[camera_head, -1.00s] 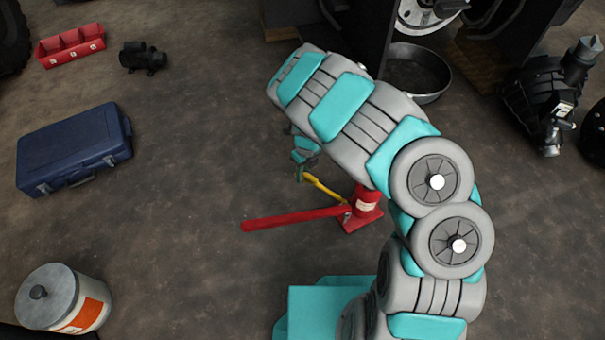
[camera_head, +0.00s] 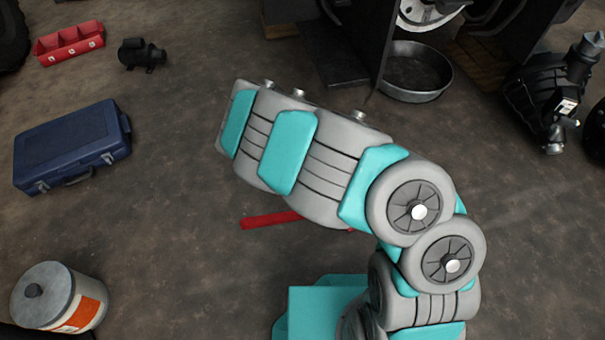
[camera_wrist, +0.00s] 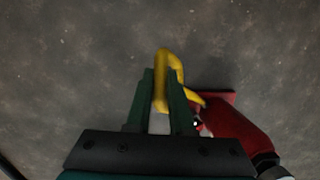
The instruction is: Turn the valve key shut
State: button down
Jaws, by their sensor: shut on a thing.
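In the wrist view, the yellow valve key (camera_wrist: 162,60) is a bent bar that stands between the two dark green fingers of my gripper (camera_wrist: 163,82). The fingers are shut on it, and its curved end shows beyond the fingertips. Its lower end runs toward the red jack (camera_wrist: 238,130), just right of my gripper. In the head view, my arm hides the gripper, the key and nearly all of the jack. Only part of the jack's red handle (camera_head: 270,220) shows below my arm.
A blue case (camera_head: 75,145) lies at the left, with a metal canister (camera_head: 45,295) below it. A red tray (camera_head: 70,43) and a black motor (camera_head: 140,54) are at the back left. A round pan (camera_head: 415,75) lies at the back right.

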jog(key=m+t+b, duration=0.1)
jog(key=b, duration=0.1)
jog(key=m+t+h+b, duration=0.1)
jog(key=t+b, duration=0.1)
jog(key=shift+s+a+f+m, duration=0.2)
jog(key=shift+f+m, duration=0.1)
jog(key=shift+f, duration=0.05)
jog(key=shift+a+m+t+h+b, duration=0.1)
jog(key=shift+m+t+h+b, duration=0.6)
jog(key=shift+m+t+h, duration=0.15)
jog(key=shift+r+m+t+h, duration=0.1)
jog(key=shift+m+t+h, duration=0.55)
jog(key=shift+m, duration=0.2)
jog(key=shift+w+h, duration=0.1)
jog(key=shift+h, duration=0.2)
jog(key=c, duration=0.8)
grip_release()
jog(key=p+v, duration=0.2)
jog(key=v, duration=0.5)
jog(key=shift+s+r, duration=0.2)
jog(key=shift+s, duration=0.15)
